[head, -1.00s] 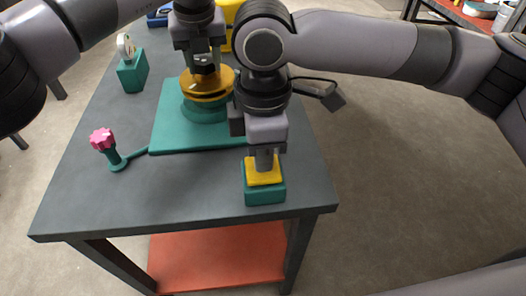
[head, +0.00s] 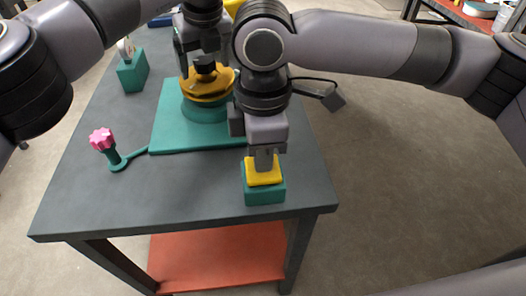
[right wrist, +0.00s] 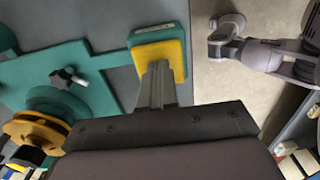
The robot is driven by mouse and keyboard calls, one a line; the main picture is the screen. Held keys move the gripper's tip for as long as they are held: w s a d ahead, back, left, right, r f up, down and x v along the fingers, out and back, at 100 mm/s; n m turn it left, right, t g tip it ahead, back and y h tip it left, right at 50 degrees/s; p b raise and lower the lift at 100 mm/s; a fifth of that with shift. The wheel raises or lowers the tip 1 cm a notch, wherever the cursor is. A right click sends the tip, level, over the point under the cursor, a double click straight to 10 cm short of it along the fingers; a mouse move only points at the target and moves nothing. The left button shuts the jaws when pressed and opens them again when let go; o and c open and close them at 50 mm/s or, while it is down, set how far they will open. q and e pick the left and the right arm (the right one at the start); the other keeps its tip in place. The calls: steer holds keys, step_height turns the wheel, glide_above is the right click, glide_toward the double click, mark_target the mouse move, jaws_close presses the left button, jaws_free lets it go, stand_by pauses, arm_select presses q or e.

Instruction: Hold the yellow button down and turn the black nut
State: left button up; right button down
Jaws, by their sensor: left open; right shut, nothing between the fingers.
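The black nut (head: 205,64) sits on top of the yellow round motor part (head: 207,86), which stands on a teal base. My left gripper (head: 204,62) is open, pointing down at the nut with a finger to its left; whether it touches the nut I cannot tell. The yellow button (head: 258,180) is on a teal block (head: 265,197) near the table's front right corner. My right gripper (head: 264,166) is shut and empty, its fingertips down on the button's top. The button (right wrist: 174,62) and shut fingers (right wrist: 157,72) also show in the right wrist view.
A pink knob (head: 101,139) on a teal stand is at the left. A teal block with a gauge (head: 131,75) stands behind it. A teal plate (head: 170,137) lies under the motor. The front left of the grey table (head: 150,200) is clear.

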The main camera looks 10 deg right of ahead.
arm_select(q)
steer(key=m+h, duration=0.1)
steer(key=m, duration=0.2)
steer(key=shift+a, duration=0.15)
arm_select(e)
steer(key=shift+f, duration=0.1)
arm_select(q)
steer(key=m+h, duration=0.1)
steer(key=m, duration=0.3)
steer(key=shift+m, duration=0.3)
steer(key=m+h, duration=0.1)
steer(key=m, duration=0.2)
steer(key=shift+w+a+m, duration=0.1)
steer(key=shift+m, duration=0.2)
steer(key=m+g, duration=0.1)
steer(key=m, duration=0.2)
steer(key=shift+m+h, duration=0.3)
steer(key=shift+h, duration=0.1)
steer(key=shift+a+r, duration=0.1)
steer(key=shift+r, duration=0.05)
